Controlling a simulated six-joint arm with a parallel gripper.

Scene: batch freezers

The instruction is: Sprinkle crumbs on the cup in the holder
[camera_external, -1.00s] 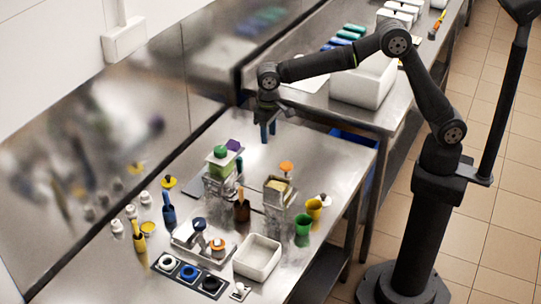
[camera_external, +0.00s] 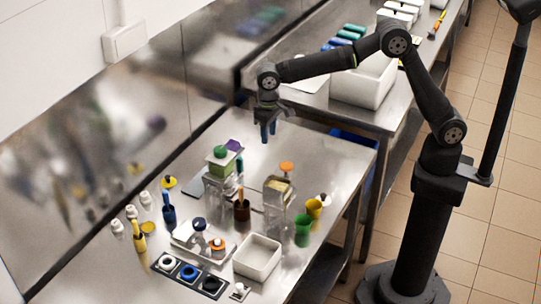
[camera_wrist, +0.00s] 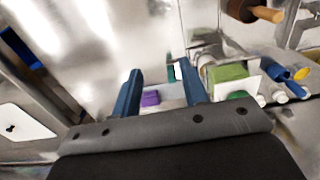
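My gripper (camera_external: 268,133) hangs above the back part of the steel table, empty. In the wrist view its two blue fingers (camera_wrist: 160,85) stand apart with a gap between them. Several small pots with handles stand on the table: a brown one (camera_external: 242,211), a blue one (camera_external: 169,215) and a yellow one (camera_external: 140,243). The brown one also shows in the wrist view (camera_wrist: 243,10). Yellow cups (camera_external: 313,208) and a green cup (camera_external: 302,230) stand at the right edge. I cannot tell which cup is in the holder, nor see crumbs clearly.
A green-topped stand (camera_external: 221,166) and a clear dispenser (camera_external: 277,190) rise mid-table. A white bin (camera_external: 257,258) and dark pads with rings (camera_external: 189,272) are at the front. A purple thing (camera_wrist: 150,98) shows beyond the fingers. The table beneath the gripper is clear.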

